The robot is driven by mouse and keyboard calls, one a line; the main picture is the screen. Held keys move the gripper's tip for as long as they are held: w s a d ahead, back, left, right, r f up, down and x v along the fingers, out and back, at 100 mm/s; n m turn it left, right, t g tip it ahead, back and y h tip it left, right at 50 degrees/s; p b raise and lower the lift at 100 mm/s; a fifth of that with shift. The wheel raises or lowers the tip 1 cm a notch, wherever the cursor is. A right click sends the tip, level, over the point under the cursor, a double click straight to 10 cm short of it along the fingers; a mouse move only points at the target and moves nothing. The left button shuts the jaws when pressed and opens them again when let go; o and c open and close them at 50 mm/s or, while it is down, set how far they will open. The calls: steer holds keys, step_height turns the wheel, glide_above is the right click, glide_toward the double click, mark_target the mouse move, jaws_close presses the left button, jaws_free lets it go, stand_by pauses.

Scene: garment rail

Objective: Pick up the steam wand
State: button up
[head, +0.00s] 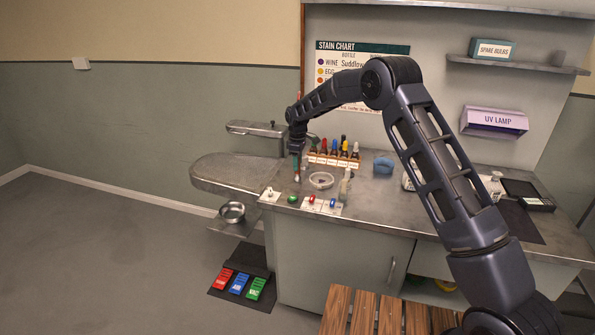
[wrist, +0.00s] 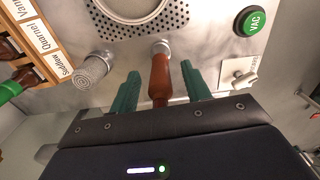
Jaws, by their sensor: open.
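A wand-like piece with a red-brown handle (wrist: 160,80) and a pale metal tip shows in the wrist view, apparently the steam wand. It lies between the two green fingers of my gripper (wrist: 162,88), with a narrow gap visible on each side. The fingers are open and do not visibly press on it. In the head view my gripper (head: 300,168) points down over the counter, left of the bottle rack. My arm and gripper hide the wand there, and I cannot make it out clearly.
A bottle rack (head: 333,160) and small dish (head: 321,180) stand close by. The ironing board (head: 225,172) is clear.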

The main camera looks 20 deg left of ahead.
step_height(320, 180, down, 2)
steer(key=shift+f, duration=0.2)
jaws_close()
